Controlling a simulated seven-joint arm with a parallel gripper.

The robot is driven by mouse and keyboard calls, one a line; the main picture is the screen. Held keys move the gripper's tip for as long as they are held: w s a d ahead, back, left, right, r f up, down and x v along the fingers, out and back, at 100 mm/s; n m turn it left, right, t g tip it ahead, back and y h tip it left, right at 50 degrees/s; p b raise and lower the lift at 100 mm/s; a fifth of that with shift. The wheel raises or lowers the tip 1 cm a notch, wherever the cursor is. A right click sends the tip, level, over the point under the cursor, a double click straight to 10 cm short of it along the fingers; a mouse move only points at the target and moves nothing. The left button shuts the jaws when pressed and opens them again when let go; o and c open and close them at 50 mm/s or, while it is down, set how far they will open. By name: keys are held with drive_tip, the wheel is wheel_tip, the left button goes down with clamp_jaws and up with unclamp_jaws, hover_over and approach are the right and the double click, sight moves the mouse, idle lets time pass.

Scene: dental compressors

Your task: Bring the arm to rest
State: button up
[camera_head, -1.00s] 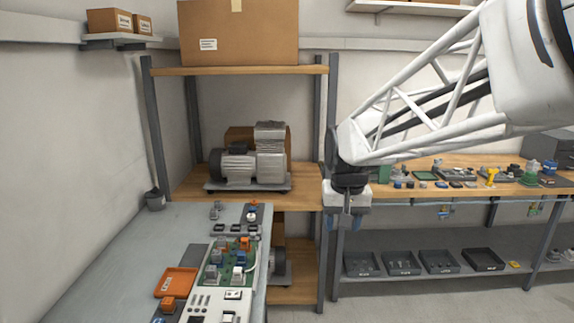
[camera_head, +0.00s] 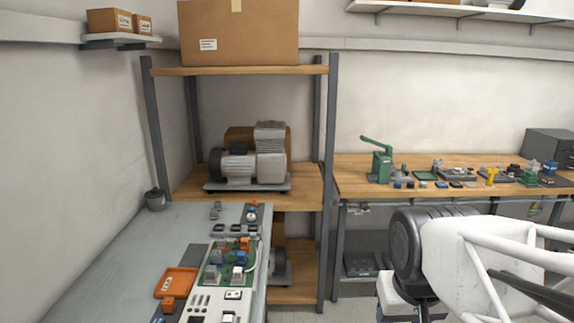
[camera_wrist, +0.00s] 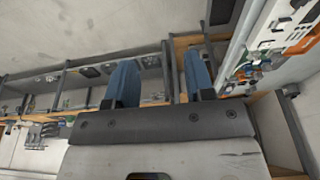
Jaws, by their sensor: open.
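My arm is folded low at the right of the head view, in front of the wooden workbench (camera_head: 440,166). The wrist end hangs down near the bottom edge, and the fingertips are out of that frame. In the wrist view my gripper (camera_wrist: 160,82) shows two blue fingers spread apart with nothing between them. It touches nothing that I can see. The shelf rack and the grey table appear tilted behind the fingers in the wrist view.
A grey table (camera_head: 120,260) with a circuit board panel (camera_head: 215,285) and an orange tray (camera_head: 176,283) stands at the left. A compressor (camera_head: 250,162) sits on the rack shelf. A green press (camera_head: 381,160) and small parts stand on the workbench. Dark bins sit below it.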

drive_tip(key=shift+s+d+f, duration=0.15)
drive_tip(key=shift+s+f, duration=0.2)
drive_tip(key=shift+s, duration=0.4)
drive_tip(key=shift+s+d+f, duration=0.1)
drive_tip(key=shift+s+f, duration=0.2)
drive_tip(key=shift+s, duration=0.4)
